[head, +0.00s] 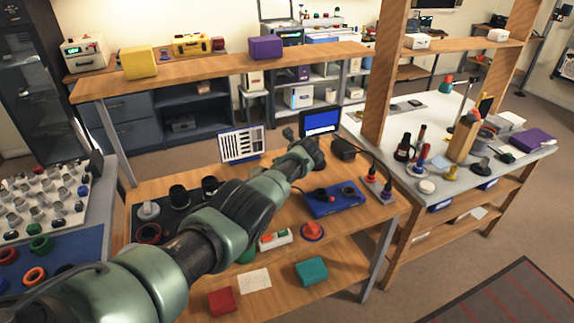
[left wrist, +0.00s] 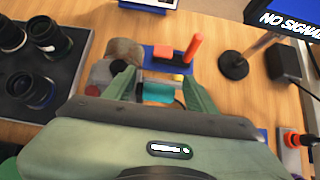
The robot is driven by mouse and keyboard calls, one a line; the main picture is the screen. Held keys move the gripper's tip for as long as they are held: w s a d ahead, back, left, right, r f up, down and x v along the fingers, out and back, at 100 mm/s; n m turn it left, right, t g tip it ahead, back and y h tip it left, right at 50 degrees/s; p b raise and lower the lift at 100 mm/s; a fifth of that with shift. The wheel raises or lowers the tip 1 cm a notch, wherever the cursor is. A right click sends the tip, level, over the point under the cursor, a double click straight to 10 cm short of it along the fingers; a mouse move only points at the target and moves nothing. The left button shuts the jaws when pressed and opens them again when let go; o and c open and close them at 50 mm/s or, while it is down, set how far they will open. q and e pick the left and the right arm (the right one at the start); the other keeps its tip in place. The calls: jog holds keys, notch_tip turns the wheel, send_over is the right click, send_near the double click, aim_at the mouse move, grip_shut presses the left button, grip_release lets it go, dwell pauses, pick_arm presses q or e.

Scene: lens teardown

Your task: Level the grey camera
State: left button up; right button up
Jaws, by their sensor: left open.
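My left gripper (left wrist: 158,76) is open, its two green fingers apart. A grey body with a red dot (left wrist: 100,74), likely the grey camera, lies beside and partly behind the left finger in the left wrist view. A rounded brown-grey part (left wrist: 124,50) adjoins it. A teal piece (left wrist: 158,93) shows between the fingers; I cannot tell whether it belongs to the camera. The camera's tilt is unclear. In the head view my left gripper (head: 309,152) is over the back of the wooden bench, and the arm hides what is below it. My right gripper is not in view.
A blue piece with an orange block and red post (left wrist: 170,56) stands just beyond the fingers. Black lens barrels (left wrist: 45,42) stand on a dark mat at left. A black stand (left wrist: 233,66) and monitor (head: 321,122) are near. A blue tray (head: 322,208) lies in front.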

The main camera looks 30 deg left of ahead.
pick_arm(q)
jog(key=p+v, duration=0.5)
jog(key=v, duration=0.2)
jog(key=shift+d+r, duration=0.15)
jog(key=shift+r, duration=0.05)
dwell(0.4)
